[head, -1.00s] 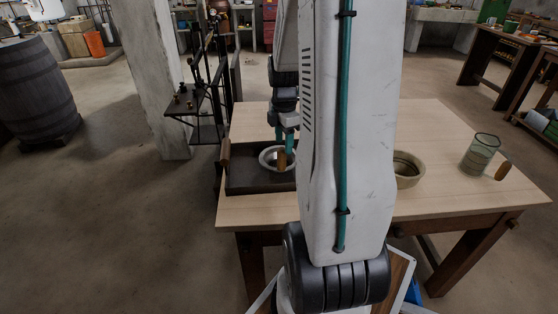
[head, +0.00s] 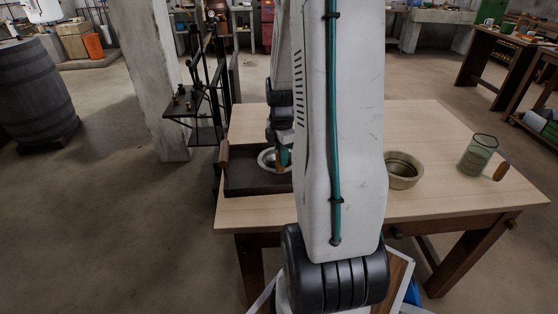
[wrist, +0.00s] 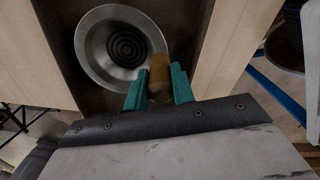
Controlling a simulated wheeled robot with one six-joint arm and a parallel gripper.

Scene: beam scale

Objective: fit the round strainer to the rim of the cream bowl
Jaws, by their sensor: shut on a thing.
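The round strainer (wrist: 92,58) is a grey metal dish with dark rings in its middle and a short wooden handle (wrist: 160,68). My gripper (wrist: 160,80) has its teal fingers shut on that handle. In the head view the strainer (head: 265,160) shows at the dark tray (head: 245,185), partly hidden by my arm; I cannot tell whether it touches the tray floor. My gripper (head: 283,157) is largely hidden there too. The cream bowl (head: 404,180) stands upright on the table, right of my arm and apart from the strainer.
A greenish see-through vessel with a wooden handle (head: 479,155) stands on the table (head: 450,200) right of the bowl. A dark beam scale (head: 195,105) stands left of the tray, near a concrete pillar (head: 150,80). The table between bowl and vessel is clear.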

